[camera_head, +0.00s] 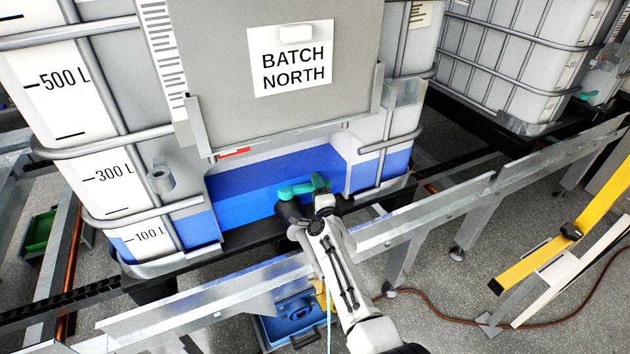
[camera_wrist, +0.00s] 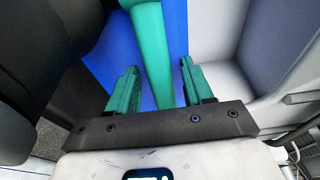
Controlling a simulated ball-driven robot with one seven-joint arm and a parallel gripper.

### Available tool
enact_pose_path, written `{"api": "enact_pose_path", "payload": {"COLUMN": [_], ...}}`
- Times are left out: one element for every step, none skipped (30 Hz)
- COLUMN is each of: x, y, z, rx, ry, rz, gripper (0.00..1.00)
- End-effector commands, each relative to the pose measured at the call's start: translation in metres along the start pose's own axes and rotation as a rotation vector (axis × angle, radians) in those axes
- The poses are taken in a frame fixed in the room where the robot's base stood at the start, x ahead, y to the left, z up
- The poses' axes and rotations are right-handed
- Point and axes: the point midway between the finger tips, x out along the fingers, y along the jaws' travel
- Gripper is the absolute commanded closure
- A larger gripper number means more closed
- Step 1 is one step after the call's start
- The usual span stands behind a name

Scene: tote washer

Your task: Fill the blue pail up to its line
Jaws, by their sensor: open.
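A blue container, seemingly the pail (camera_head: 270,333), is low at the bottom centre of the head view, below the rail and partly hidden by my arm. Its fill line and level cannot be made out. Above it, a teal valve handle (camera_head: 290,191) sits on a dark valve (camera_head: 290,211) at the front of the tank marked BATCH NORTH (camera_head: 293,68). My gripper (camera_head: 321,184) is at the handle. In the wrist view, the handle (camera_wrist: 152,50) runs between my two open teal fingers (camera_wrist: 157,85), with gaps on both sides.
The tank, with blue liquid showing low in it, stands in a metal cage. A galvanised rail (camera_head: 430,222) runs in front of the valve, beneath my arm. A yellow post (camera_head: 560,240) and an orange hose (camera_head: 440,312) are at right. A green bin (camera_head: 40,230) is at left.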

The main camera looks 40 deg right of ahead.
Motion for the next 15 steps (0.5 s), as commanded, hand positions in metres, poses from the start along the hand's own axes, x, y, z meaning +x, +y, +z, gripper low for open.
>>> {"api": "enact_pose_path", "payload": {"x": [-0.011, -0.017, -0.025, -0.031, -0.036, -0.044, -0.049, -0.053, -0.059, -0.063, -0.067, -0.071, -0.074, -0.076, -0.079], "y": [-0.004, -0.004, -0.005, -0.005, -0.005, -0.004, -0.004, -0.004, -0.004, -0.004, -0.003, -0.003, -0.002, -0.002, -0.002], "z": [0.001, 0.002, 0.001, 0.001, 0.001, 0.001, 0.001, 0.001, 0.000, 0.001, 0.001, 0.001, 0.001, 0.001, 0.000], "rx": [-0.002, -0.003, -0.003, -0.004, -0.004, -0.004, -0.003, -0.003, -0.002, -0.002, -0.002, -0.002, -0.002, -0.001, 0.000], "ry": [-0.003, -0.004, -0.004, -0.004, -0.004, -0.004, -0.003, -0.004, -0.003, -0.003, -0.002, -0.002, -0.003, -0.002, -0.001], "rz": [0.002, 0.003, 0.003, 0.003, 0.003, 0.003, 0.003, 0.003, 0.002, 0.002, 0.002, 0.002, 0.002, 0.001, 0.001], "gripper": [0.49, 0.49, 0.49, 0.49, 0.49, 0.49, 0.49, 0.49, 0.49, 0.49, 0.49, 0.49, 0.49, 0.49, 0.49]}}
